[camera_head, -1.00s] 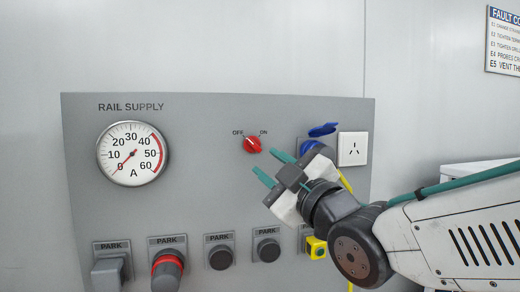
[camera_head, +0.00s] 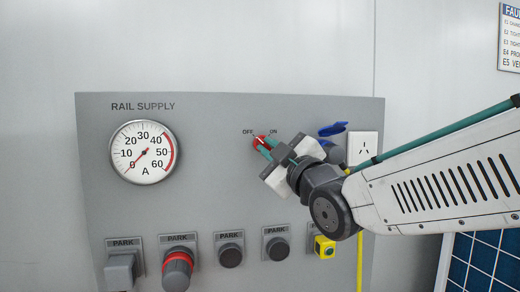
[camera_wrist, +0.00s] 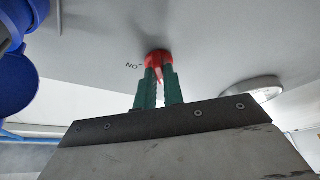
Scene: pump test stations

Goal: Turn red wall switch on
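The red wall switch (camera_head: 259,141) is a round knob on the grey panel, between the OFF label on its left and the ON label on its right. Its pale pointer mark seems to lean toward OFF, but fingers partly cover the knob. My gripper (camera_head: 266,148) reaches it from the lower right. In the wrist view, the green fingertips of my gripper (camera_wrist: 159,72) stand on both sides of the grip of the red switch (camera_wrist: 157,56), close together and seemingly shut on it. The ON label shows upside down beside it.
An ammeter dial (camera_head: 142,152) with its needle near 0 is on the left of the panel. Several PARK knobs (camera_head: 230,255) line the bottom. A blue socket cover (camera_head: 333,129), a white outlet (camera_head: 363,148) and a yellow connector (camera_head: 324,247) are close to my arm.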

